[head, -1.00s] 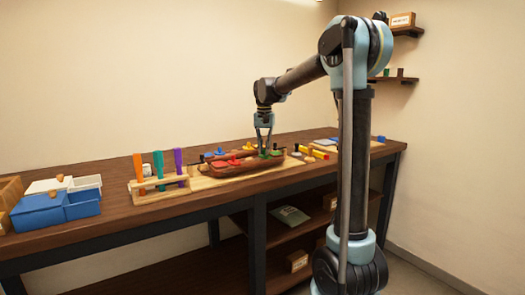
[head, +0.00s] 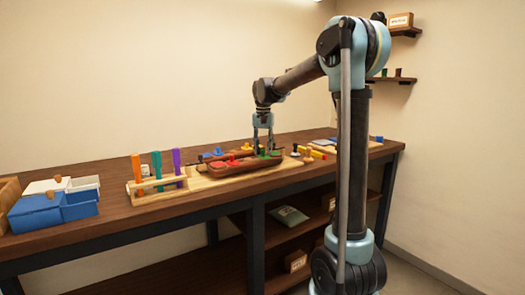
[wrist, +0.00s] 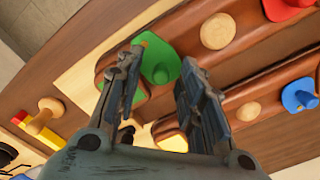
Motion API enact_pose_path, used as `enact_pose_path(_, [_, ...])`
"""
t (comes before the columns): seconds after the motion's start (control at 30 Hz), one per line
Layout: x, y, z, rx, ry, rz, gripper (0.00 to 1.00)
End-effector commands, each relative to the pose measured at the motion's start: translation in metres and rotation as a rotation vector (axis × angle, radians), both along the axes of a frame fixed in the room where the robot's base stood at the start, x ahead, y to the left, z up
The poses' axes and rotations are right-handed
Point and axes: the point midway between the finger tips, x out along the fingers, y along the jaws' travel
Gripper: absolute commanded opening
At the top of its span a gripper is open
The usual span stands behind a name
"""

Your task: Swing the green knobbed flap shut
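My gripper (wrist: 162,57) is open, with one finger on each side of the knob. Whether a finger touches it, I cannot tell. More green shows beside and below the left finger and is partly hidden by it. In the head view the green flap (head: 275,153) is small, beside my gripper (head: 263,150) at the right end of the saddle piece.
Red (wrist: 285,8) and blue (wrist: 299,94) knobbed pieces and round wooden knobs sit near the flap. A wooden peg (wrist: 47,112) and a red-yellow block (wrist: 38,130) lie to the left. A rack of upright colored handles (head: 158,185) and a blue box (head: 52,210) stand further left on the bench.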

Motion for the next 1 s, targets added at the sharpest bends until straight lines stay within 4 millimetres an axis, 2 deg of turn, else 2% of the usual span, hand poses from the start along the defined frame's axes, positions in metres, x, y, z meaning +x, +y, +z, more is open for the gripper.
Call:
enact_pose_path(0.17, [0.000,0.000,0.003,0.000,0.000,0.000,0.36])
enact_pose_path(0.27, [0.000,0.000,0.012,0.001,0.000,0.000,0.36])
enact_pose_path(0.7, [0.000,0.000,0.090,0.000,0.001,0.000,0.36])
enact_pose_path(0.9, [0.000,0.000,0.112,0.000,0.001,0.000,0.36])
enact_pose_path(1.0, [0.000,0.000,0.117,0.000,0.001,0.000,0.36])
